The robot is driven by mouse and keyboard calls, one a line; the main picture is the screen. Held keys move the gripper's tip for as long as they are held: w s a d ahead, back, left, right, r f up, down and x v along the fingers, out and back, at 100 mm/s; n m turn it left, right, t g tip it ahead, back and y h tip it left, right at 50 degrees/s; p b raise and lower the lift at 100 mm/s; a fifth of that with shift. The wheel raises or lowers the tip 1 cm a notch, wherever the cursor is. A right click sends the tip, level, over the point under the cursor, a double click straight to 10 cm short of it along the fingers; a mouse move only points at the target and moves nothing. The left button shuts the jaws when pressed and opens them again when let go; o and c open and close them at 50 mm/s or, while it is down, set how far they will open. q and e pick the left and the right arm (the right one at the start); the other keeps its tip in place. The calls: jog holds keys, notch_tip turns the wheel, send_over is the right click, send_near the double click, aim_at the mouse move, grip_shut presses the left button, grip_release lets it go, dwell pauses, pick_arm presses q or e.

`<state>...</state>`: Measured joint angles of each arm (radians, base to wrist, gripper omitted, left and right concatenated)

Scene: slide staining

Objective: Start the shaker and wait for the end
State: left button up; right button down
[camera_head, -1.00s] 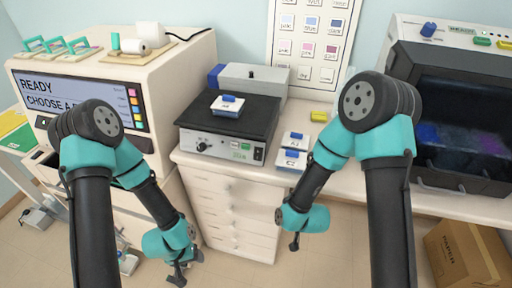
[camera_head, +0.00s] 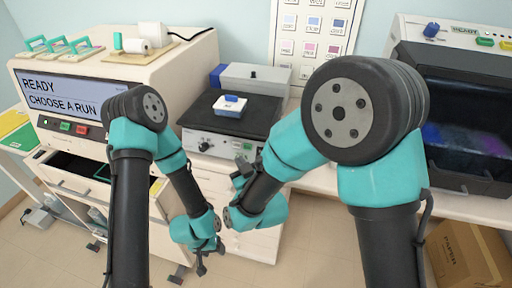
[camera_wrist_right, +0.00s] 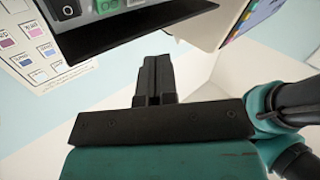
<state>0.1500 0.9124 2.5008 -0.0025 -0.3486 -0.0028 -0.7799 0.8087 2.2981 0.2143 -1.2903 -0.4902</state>
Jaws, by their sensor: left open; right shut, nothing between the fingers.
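The shaker (camera_head: 225,128), a grey box with a black platform, stands on the bench in the head view. A white, blue-lidded container (camera_head: 230,105) rests on its platform. My right gripper (camera_head: 241,173) is shut and empty, close in front of the shaker's front panel. My right arm hides part of that panel. In the right wrist view the shut fingers (camera_wrist_right: 154,78) point toward the panel, where a green button (camera_wrist_right: 107,6) and a black switch (camera_wrist_right: 67,9) show at the top; the fingers look apart from them. My left gripper (camera_head: 207,262) hangs open and empty, low in front of the drawers.
A machine (camera_head: 65,98) at left reads "READY, CHOOSE A RUN" above an open drawer. A dark-windowed cabinet (camera_head: 465,140) stands at right, with a cardboard box (camera_head: 465,257) on the floor. A colour chart (camera_head: 313,45) hangs behind. My right arm covers the bench right of the shaker.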

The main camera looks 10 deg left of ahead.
aim_at(248, 147)
jog(key=shift+s+a+r+t, duration=0.2)
jog(key=shift+a+r, duration=0.1)
jog(key=shift+r, duration=0.2)
jog(key=shift+s+a+r+t, duration=0.2)
jog(key=shift+a+r, duration=0.05)
jog(key=shift+r, duration=0.25)
jog(key=shift+w+d+f, duration=0.15)
jog(key=shift+w+f, duration=0.4)
jog(key=shift+w, duration=0.8)
jog(key=shift+w+d+f, duration=0.1)
jog(key=shift+w+f, duration=0.5)
jog(key=shift+w, duration=0.75)
jog(key=shift+w+d+f, duration=0.15)
jog(key=shift+w+f, duration=0.4)
jog(key=shift+w, duration=0.8)
jog(key=shift+w, duration=0.1)
jog(key=shift+w+f, duration=0.15)
jog(key=shift+w, duration=0.15)
